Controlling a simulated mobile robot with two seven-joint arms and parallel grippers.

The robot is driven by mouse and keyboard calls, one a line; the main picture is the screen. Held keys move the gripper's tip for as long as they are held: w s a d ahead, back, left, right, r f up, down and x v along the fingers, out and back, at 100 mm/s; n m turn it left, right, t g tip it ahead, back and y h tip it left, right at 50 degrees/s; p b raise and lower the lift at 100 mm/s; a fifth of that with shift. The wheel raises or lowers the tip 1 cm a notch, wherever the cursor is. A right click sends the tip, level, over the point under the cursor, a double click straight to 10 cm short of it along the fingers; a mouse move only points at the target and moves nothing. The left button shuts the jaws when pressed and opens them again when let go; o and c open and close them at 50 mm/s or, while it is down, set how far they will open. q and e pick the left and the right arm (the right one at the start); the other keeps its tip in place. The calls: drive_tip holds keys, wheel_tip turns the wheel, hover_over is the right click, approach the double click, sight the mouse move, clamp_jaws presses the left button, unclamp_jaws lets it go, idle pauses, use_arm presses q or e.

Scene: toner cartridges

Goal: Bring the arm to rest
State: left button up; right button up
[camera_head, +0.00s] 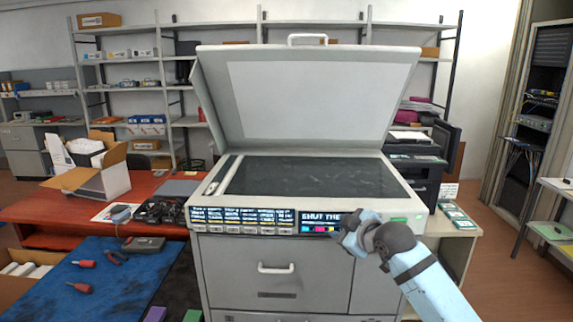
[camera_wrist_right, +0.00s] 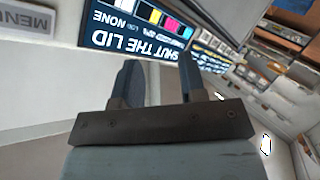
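My right arm (camera_head: 425,282) comes in from the lower right in the head view. Its gripper (camera_head: 345,231) is in front of the copier's control panel, at the right end of the display. In the right wrist view the two fingers of this gripper (camera_wrist_right: 158,62) stand apart with nothing between them. The copier (camera_head: 275,272) has its lid (camera_head: 305,100) raised, and the dark glass (camera_head: 300,176) is bare. The display (camera_head: 320,217) reads "SHUT THE" in the head view and "SHUT THE LID" in the right wrist view. My left arm is not in view.
A red table (camera_head: 40,208) with an open cardboard box (camera_head: 100,180) is at the left. A blue mat (camera_head: 110,270) holds red-handled tools. A side table (camera_head: 460,222) stands right of the copier. The floor (camera_head: 510,270) further right is clear.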

drive_tip(key=s+d+f+m+h, duration=0.1)
drive_tip(key=s+f+m, duration=0.2)
drive_tip(key=s+f, duration=0.85)
drive_tip(key=s+d+f+m, duration=0.25)
drive_tip(key=s+f, duration=0.55)
drive_tip(key=f, duration=0.7)
drive_tip(key=s+d+f+m+h, duration=0.1)
drive_tip(key=s+f, duration=0.3)
drive_tip(key=s, duration=0.6)
drive_tip(key=s+d+f+m+g+h, duration=0.1)
drive_tip(key=s+f, duration=0.4)
drive_tip(key=s, duration=0.6)
drive_tip(key=d+m, duration=0.1)
drive_tip(key=m, duration=0.1)
drive_tip(key=shift+s+f+m, duration=0.15)
drive_tip(key=shift+m, duration=0.2)
